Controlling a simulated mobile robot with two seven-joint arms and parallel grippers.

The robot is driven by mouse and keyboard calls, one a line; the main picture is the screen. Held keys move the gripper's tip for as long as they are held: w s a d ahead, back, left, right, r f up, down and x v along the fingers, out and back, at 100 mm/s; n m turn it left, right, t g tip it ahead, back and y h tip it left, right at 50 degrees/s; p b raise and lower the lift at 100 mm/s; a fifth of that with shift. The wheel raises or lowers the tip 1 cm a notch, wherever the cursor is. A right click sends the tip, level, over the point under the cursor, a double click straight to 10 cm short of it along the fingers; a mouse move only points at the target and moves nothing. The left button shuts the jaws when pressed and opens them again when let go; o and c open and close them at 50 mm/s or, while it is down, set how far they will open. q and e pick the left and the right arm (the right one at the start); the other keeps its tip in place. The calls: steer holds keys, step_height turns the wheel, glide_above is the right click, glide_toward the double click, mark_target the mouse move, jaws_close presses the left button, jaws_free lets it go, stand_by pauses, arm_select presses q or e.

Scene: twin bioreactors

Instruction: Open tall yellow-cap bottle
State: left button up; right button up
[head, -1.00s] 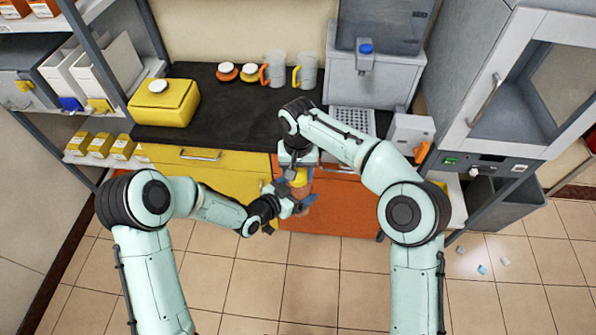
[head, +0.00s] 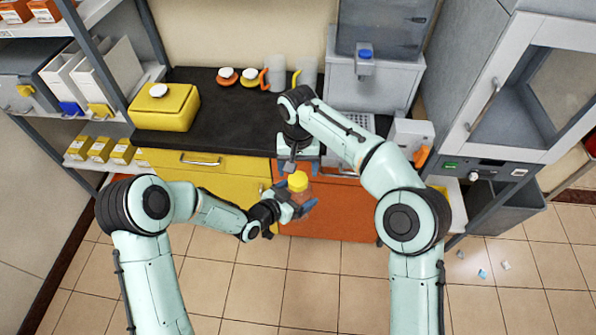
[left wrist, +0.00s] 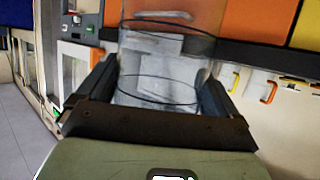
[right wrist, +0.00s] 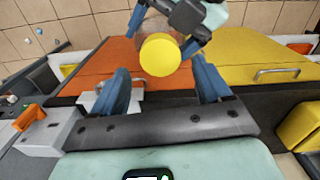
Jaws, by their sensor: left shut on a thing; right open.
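The clear bottle (head: 302,193) with its yellow cap (head: 298,181) is held in the air in front of the orange cabinet. My left gripper (head: 296,200) is shut around the bottle's body, which also shows between its fingers in the left wrist view (left wrist: 165,75). My right gripper (head: 299,165) is open and empty, a little above and behind the cap. In the right wrist view the yellow cap (right wrist: 160,55) sits on the bottle, between and beyond my open fingertips (right wrist: 162,80). I cannot tell whether the cap is loosened.
A black counter (head: 230,125) lies behind, with a yellow box (head: 165,103), two white-topped jars (head: 227,75) and two mugs (head: 275,72). A grey dispenser (head: 372,80) stands right of them. The tiled floor (head: 300,270) in front is clear between my arms.

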mark_target(298, 179)
steer(key=m, duration=0.1)
steer(key=r+m, duration=0.1)
steer(key=m, duration=0.2)
steer(key=shift+r+m, duration=0.3)
steer(key=shift+m, duration=0.1)
steer(key=m, duration=0.1)
steer(key=r+m, duration=0.1)
steer(key=m, duration=0.3)
steer(key=shift+r, duration=0.35)
steer(key=shift+f, duration=0.25)
step_height(298, 179, down, 7)
steer(key=shift+f, duration=0.15)
steer(key=c, duration=1.1)
steer(key=n, duration=0.3)
steer(key=shift+n, duration=0.4)
steer(key=n, duration=0.6)
